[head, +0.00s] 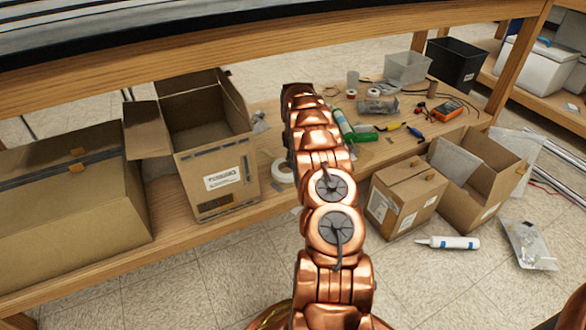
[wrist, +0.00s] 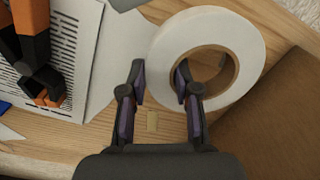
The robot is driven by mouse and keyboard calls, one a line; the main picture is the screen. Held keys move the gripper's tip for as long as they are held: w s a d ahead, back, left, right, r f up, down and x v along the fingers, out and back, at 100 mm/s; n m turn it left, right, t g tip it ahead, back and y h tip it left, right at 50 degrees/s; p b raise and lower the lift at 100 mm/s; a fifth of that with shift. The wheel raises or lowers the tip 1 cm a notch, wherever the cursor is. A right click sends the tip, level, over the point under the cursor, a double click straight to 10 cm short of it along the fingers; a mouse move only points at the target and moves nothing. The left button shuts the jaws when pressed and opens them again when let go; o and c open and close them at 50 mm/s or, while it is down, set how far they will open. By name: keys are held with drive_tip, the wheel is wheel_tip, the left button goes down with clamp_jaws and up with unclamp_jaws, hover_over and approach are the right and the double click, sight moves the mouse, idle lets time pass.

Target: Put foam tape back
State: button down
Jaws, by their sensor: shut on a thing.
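The foam tape is a wide white roll (wrist: 205,24) with a brown core, lying flat in the wrist view. My gripper (wrist: 159,82) is shut on the side of its ring, with one finger inside the hole and the other outside the rim. In the head view a white roll (head: 281,171), seemingly the same one, lies on the wooden shelf, partly covered by my arm. My gripper is hidden behind the arm in that view.
An open cardboard box (head: 215,160) stands left of the roll. A brown surface (wrist: 275,120) is close on the right in the wrist view, with an orange-black tool (wrist: 35,50) at left. Several tools and bins occupy the shelf's far end.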

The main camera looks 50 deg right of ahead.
drive_tip(key=shift+w+d+f, duration=0.1)
drive_tip(key=shift+w+d, duration=0.05)
drive_tip(key=shift+w, duration=0.15)
drive_tip(key=shift+f+b, duration=1.2)
drive_tip(key=shift+f, duration=0.6)
drive_tip(key=shift+r, duration=0.1)
drive_tip(key=c, duration=0.8)
unclamp_jaws()
drive_tip(key=shift+c, duration=0.2)
wheel_tip(320, 180, up, 12)
drive_tip(key=p, duration=0.5)
